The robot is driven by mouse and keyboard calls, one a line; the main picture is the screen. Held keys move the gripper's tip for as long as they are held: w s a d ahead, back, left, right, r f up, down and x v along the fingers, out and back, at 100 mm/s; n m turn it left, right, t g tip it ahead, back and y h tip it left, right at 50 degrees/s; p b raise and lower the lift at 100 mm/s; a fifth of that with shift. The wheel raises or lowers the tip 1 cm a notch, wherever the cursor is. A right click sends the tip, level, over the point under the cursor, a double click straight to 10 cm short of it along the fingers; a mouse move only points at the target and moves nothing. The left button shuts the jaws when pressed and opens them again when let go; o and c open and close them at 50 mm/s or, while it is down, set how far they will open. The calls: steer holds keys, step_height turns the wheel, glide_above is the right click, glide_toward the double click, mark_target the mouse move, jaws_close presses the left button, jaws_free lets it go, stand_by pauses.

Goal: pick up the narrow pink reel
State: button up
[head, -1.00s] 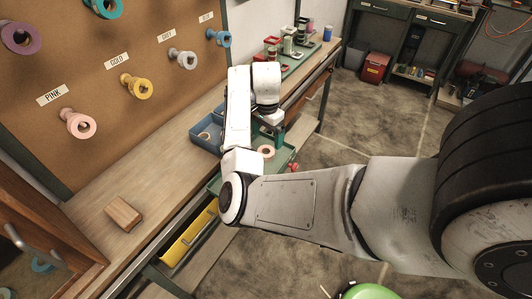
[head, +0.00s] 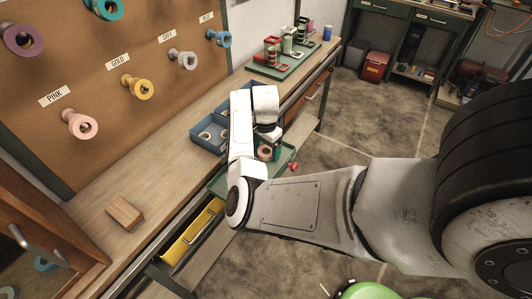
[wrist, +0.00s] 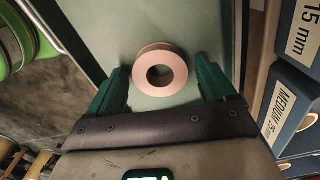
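The pink reel (wrist: 160,74) lies flat on a grey-green tray (wrist: 115,25) in the wrist view, its round hole facing up. In the head view the reel (head: 265,153) shows partly beside my wrist. My gripper (wrist: 165,88) is open, with one green finger to each side and just short of the reel. The reel sits ahead of and between the fingertips, and I see no contact. The head view mostly hides the gripper behind my arm.
Blue bins (wrist: 294,110) with size labels stand close on the right in the wrist view. A wooden block (head: 125,212) lies on the bench. Reels hang on pegs on the board, including a pink one (head: 80,124) at the PINK label.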

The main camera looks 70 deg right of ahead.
steer(key=c, duration=0.9)
steer(key=shift+r, duration=0.15)
steer(key=shift+r, duration=0.25)
step_height(320, 180, up, 2)
steer(key=shift+r, duration=0.1)
steer(key=s+a+r, duration=0.2)
steer(key=s+r, duration=0.3)
steer(key=s, duration=0.1)
steer(key=s+a+r+p, duration=0.1)
steer(key=s+a+r, duration=0.1)
steer(key=s+r, duration=0.3)
steer(key=shift+s+a+p, duration=0.25)
steer(key=shift+s+p, duration=0.05)
steer(key=shift+s, duration=0.85)
